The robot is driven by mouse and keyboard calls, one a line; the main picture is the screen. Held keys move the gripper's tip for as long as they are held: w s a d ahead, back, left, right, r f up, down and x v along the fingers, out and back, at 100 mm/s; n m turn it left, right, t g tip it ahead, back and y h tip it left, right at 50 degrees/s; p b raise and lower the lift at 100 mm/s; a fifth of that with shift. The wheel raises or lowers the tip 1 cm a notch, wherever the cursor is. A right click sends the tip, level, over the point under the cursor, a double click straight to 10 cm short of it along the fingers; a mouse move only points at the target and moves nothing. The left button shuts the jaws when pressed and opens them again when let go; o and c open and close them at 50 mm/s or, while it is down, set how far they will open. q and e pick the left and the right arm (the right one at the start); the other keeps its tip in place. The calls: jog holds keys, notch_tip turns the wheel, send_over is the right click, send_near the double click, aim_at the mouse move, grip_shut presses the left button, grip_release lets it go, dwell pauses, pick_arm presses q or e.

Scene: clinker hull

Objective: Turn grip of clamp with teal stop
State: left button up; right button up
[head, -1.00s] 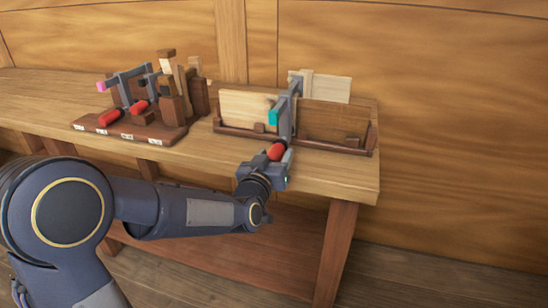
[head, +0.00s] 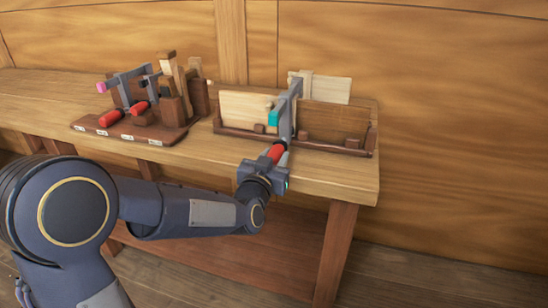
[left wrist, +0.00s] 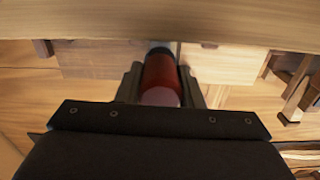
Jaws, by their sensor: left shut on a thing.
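The clamp with the teal stop (head: 273,118) has a grey bar (head: 285,108) that stands across the wooden boards in the rack on the bench's right part. Its red grip (head: 276,152) points toward the bench's front edge. My left gripper (head: 280,158) is shut on this red grip from the front. In the left wrist view the red grip (left wrist: 160,75) lies between the two fingers, in line with the gripper. The fingers hide part of its sides. My right gripper is not in view.
The low brown rack (head: 232,131) holds a pale board (head: 245,108) and a darker board (head: 330,120). To the left, a brown stand (head: 90,126) carries other clamps with red grips, one with a pink stop (head: 101,87), and several wooden blocks. The bench front (head: 330,180) is clear.

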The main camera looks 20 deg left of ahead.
pick_arm(q)
jog(key=m, duration=0.3)
jog(key=shift+m+p, duration=0.3)
jog(key=shift+p, duration=0.05)
jog(key=m+p, duration=0.1)
jog(key=m, duration=0.2)
jog(key=m+p, duration=0.1)
jog(key=m, duration=0.3)
jog(key=shift+m+y, duration=0.3)
jog(key=shift+f+m+p, duration=0.1)
jog(key=shift+m+p, duration=0.3)
jog(key=shift+m, duration=1.1)
jog(key=shift+f, duration=0.1)
jog(key=o, duration=1)
jog(key=shift+s, duration=0.1)
